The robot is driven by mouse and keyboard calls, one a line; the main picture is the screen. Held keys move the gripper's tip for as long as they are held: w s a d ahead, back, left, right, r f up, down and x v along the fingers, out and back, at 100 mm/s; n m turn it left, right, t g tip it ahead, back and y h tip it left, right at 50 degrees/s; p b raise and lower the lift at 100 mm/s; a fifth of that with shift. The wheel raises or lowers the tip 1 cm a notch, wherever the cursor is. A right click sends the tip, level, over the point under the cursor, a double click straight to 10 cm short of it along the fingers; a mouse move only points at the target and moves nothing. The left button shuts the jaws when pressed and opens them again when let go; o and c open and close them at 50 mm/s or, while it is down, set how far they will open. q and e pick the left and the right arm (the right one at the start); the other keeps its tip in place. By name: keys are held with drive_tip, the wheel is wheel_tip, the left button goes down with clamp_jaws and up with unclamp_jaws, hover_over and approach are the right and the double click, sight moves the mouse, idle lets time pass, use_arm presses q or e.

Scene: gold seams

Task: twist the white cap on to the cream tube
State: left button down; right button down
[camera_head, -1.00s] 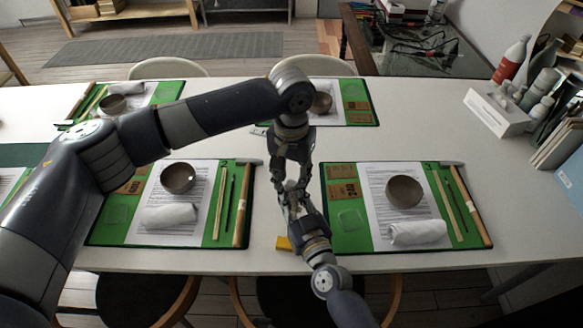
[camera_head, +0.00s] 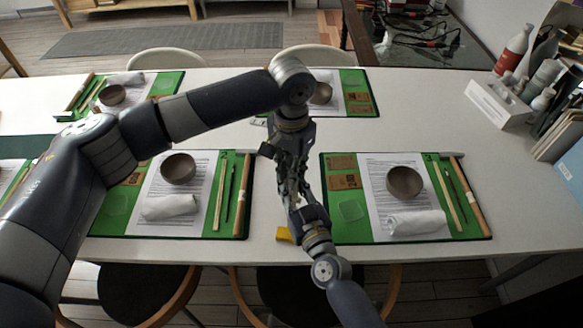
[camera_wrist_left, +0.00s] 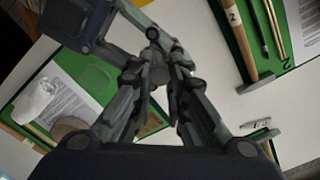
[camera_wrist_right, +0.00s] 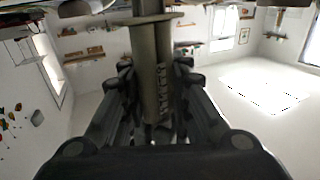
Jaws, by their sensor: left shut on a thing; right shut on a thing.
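My left gripper (camera_head: 290,172) points down over the table between two green mats, shut. My right gripper (camera_head: 294,198) comes from below and points up at it, with the fingertips of both almost meeting. In the right wrist view a dull, shaded upright tube (camera_wrist_right: 150,48) stands between the fingers of my right gripper (camera_wrist_right: 153,125), shut on it. A flat ring crosses the tube near the top of that view. In the left wrist view my left gripper (camera_wrist_left: 158,75) closes on something small. The white cap cannot be made out; the fingers hide it.
Green mats (camera_head: 335,200) (camera_head: 240,215) with bowls (camera_head: 404,182) (camera_head: 178,168), rolled cloths (camera_head: 415,222) (camera_head: 168,206) and sticks lie on either side. A white box of bottles (camera_head: 497,103) stands at the right.

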use_arm(q)
drive_tip(key=m, duration=0.5)
drive_tip(key=shift+m, duration=0.3)
drive_tip(key=m, duration=0.3)
drive_tip(key=shift+m, duration=0.3)
drive_tip(key=c, duration=1.6)
unclamp_jaws()
drive_tip(key=shift+o, duration=0.2)
drive_tip(key=shift+r, duration=0.15)
drive_tip(key=shift+r, duration=2.1)
drive_tip(key=shift+r, duration=0.1)
